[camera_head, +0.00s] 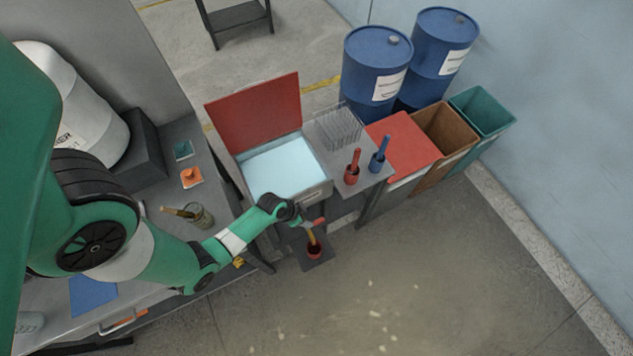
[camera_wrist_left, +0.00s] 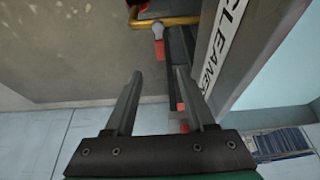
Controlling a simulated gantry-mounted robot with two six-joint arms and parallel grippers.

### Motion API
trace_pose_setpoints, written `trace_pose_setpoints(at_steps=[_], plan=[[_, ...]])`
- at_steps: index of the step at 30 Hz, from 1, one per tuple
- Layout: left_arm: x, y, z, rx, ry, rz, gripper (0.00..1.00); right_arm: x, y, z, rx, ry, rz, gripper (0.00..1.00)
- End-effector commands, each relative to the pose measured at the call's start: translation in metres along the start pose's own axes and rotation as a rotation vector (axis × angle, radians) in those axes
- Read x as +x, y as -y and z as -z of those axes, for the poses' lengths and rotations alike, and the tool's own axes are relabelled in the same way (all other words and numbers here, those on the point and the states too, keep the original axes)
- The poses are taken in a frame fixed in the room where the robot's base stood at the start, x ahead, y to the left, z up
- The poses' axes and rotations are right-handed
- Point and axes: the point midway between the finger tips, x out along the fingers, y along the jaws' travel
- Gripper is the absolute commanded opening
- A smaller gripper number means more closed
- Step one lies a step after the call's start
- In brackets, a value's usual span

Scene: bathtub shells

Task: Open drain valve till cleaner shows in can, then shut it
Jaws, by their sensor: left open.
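The tub (camera_head: 322,192) holds pale blue liquid, and its red lid stands open. My left gripper (camera_head: 304,216) is at the tub's front, close beside a red handle-like part (camera_head: 318,222). Below it, a red can (camera_head: 314,252) stands on a dark floor plate, with a yellow-orange piece rising from it. In the left wrist view my left gripper (camera_wrist_left: 158,85) has its fingers apart, with nothing clearly between them. A round-ended grey knob (camera_wrist_left: 158,31) and a yellow bar (camera_wrist_left: 168,20) lie beyond the tips. The can's liquid level cannot be made out. My right gripper is not in view.
A bench (camera_head: 225,200) with a jar (camera_head: 200,216) and an orange block (camera_head: 191,177) stands left of the tub. A shelf (camera_head: 370,181) with red and blue tools stands right, then bins and blue drums (camera_head: 376,62). The front floor is clear.

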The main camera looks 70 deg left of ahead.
Motion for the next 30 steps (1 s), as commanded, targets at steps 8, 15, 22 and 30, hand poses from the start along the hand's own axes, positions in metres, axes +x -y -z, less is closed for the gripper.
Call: trace_pose_setpoints(at_steps=[8, 15, 22, 30], plan=[[0.023, 0.000, -0.003, 0.001, -0.001, 0.000, 0.55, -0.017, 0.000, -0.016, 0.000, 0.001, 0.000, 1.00], [0.074, 0.000, -0.003, 0.002, -0.003, 0.001, 0.55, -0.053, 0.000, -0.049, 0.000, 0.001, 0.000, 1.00], [0.111, 0.000, 0.000, 0.002, -0.002, 0.000, 0.55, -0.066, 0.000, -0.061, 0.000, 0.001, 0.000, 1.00], [0.118, 0.000, 0.002, 0.002, -0.003, 0.001, 0.55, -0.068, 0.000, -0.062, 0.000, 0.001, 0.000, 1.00]])
